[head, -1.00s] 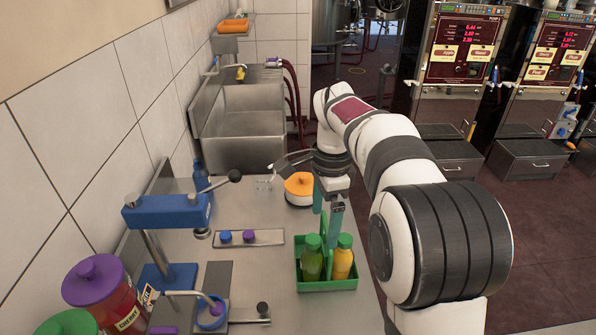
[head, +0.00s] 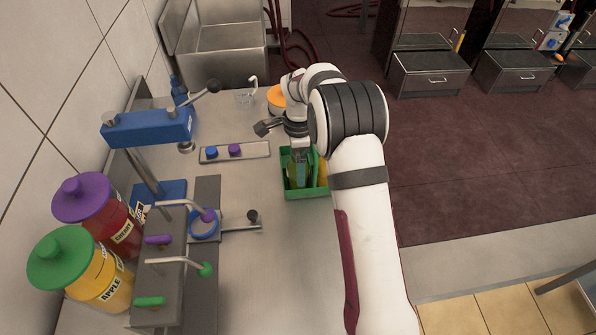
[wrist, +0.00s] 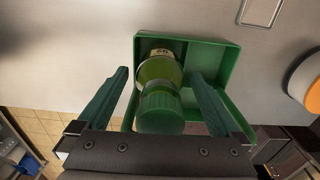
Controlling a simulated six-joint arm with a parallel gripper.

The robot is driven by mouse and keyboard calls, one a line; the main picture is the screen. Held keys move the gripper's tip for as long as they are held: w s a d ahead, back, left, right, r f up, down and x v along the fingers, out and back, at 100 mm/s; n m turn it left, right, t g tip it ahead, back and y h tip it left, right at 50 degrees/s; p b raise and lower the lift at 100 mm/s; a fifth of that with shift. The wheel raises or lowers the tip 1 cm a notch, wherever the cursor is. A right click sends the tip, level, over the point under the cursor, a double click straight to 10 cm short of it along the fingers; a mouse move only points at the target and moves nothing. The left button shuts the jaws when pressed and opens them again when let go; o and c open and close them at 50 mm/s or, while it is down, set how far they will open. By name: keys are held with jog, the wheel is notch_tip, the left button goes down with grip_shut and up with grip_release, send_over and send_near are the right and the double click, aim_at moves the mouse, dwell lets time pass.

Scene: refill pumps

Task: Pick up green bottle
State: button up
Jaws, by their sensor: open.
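The green bottle (wrist: 161,110), with a green cap and a pale label, stands in a green crate (wrist: 213,56) in the wrist view. My gripper (wrist: 160,77) is open, with one finger on each side of the bottle and a visible gap on both sides. In the head view my gripper (head: 299,153) points down into the crate (head: 306,194) and mostly hides the green bottle. A yellow-orange bottle (head: 320,170) shows partly beside it in the crate.
A metal tray (head: 240,154) with a blue and a purple knob lies left of the crate. A blue press (head: 150,128) and juice jars (head: 95,275) stand further left. An orange-topped container (head: 276,97) stands behind. The counter in front of the crate is clear.

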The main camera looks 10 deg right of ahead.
grip_shut()
dwell(0.5)
notch_tip(320, 180, up, 24)
dwell(0.8)
jog(key=shift+r, duration=0.1)
